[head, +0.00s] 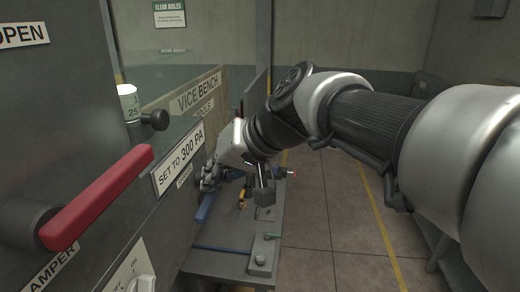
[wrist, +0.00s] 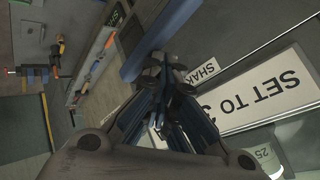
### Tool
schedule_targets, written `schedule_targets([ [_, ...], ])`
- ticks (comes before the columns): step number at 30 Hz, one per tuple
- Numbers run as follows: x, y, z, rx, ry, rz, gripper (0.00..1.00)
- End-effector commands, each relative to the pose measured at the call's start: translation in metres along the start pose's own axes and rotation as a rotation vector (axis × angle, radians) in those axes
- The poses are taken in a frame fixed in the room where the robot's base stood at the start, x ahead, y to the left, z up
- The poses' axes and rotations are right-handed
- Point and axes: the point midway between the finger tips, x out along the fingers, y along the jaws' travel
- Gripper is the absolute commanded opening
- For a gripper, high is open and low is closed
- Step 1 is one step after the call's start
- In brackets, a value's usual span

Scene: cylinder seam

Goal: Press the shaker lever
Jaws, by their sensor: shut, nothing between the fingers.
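A blue bar (wrist: 160,40), which looks like the shaker lever, runs diagonally beside a white label reading "SHAK" (wrist: 205,72) in the wrist view. In the head view part of the blue bar (head: 205,208) shows below my gripper (head: 208,180), at the side of the grey cabinet. My gripper also shows in the wrist view (wrist: 168,68), shut and empty, its fingertips close to the bar's lower right side. I cannot tell whether they touch it. In the head view my gripper and the cabinet edge hide part of the bar.
A red lever (head: 100,195) by a partly cut-off "AMPER" sign juts out at the near left. A "SET TO 300 PA" sign (head: 180,158) and a black knob (head: 155,120) are on the cabinet. A vice bench (head: 225,262) with tools stands beyond; floor is clear at right.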

Motion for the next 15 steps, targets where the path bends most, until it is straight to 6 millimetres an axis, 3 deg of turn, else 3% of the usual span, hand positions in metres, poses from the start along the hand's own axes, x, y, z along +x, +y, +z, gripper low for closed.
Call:
schedule_targets([
  [15,0.0055,0.0041,0.0041,0.001,-0.002,0.001,0.00],
])
